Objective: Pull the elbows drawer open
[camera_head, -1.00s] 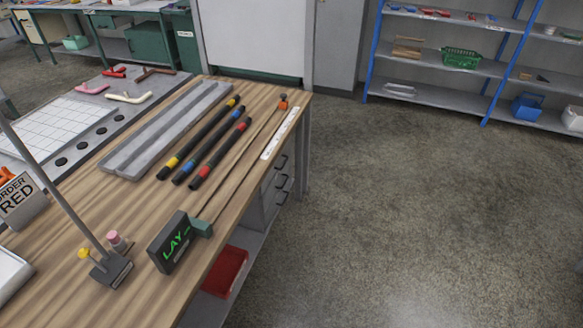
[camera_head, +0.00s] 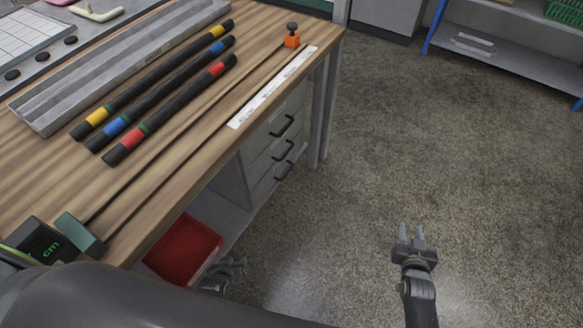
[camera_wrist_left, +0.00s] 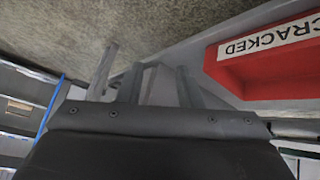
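A grey drawer unit (camera_head: 258,150) hangs under the right side of the workbench. Its stacked drawers have black bar handles: an upper one (camera_head: 283,127), a middle one (camera_head: 283,150) and a lower one (camera_head: 284,171). All look closed. No elbows label is readable from here. My left gripper (camera_head: 236,268) is below the bench edge beside the red bin, apart from the handles and partly hidden by my arm. In the left wrist view its fingers (camera_wrist_left: 146,80) are spread with no object held. My right gripper (camera_head: 412,235) is open and empty over the floor, right of the bench.
A red bin (camera_head: 183,248) stands on the bench's lower shelf; its label reads CRACKED in the wrist view (camera_wrist_left: 262,62). Banded black hoses (camera_head: 170,105), a metal channel and a white strip (camera_head: 273,87) lie on the bench. Floor to the right is clear.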

